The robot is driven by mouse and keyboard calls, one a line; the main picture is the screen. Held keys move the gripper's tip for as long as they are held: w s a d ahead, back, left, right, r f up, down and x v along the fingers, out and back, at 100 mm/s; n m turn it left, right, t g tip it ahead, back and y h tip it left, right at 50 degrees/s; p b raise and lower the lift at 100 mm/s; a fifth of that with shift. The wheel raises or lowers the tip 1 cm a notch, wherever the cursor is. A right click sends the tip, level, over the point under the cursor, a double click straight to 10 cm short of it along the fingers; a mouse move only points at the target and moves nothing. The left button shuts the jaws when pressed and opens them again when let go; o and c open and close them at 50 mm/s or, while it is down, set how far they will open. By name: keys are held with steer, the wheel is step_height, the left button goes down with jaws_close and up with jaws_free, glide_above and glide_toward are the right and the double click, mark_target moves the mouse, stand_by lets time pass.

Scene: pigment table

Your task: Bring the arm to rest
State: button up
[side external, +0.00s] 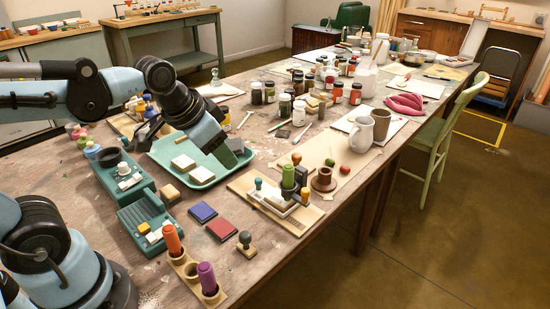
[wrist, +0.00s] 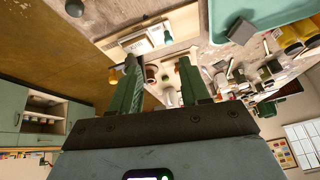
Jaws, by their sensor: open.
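My gripper (side external: 236,152) is at the end of the bent blue and black arm, over the right part of a teal tray (side external: 222,169) in the side external view. In the wrist view my gripper (wrist: 160,88) shows two green fingers set well apart, with nothing held between them. The tray (wrist: 262,12) shows at the top right of the wrist view. The exact height of the fingers above the tray cannot be told.
A wooden stamp board (side external: 260,198) with a green-handled piece (side external: 288,176) stands right of the tray. Teal devices (side external: 152,222) stand at its left. Several pigment jars (side external: 256,92) stand behind. A red pad (side external: 221,228) and a blue pad (side external: 203,212) lie in front.

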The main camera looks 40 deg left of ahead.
steer(key=shift+s+d+f+n+t, duration=0.1)
steer(key=shift+s+f+n+t, duration=0.8)
steer(key=shift+s, duration=0.3)
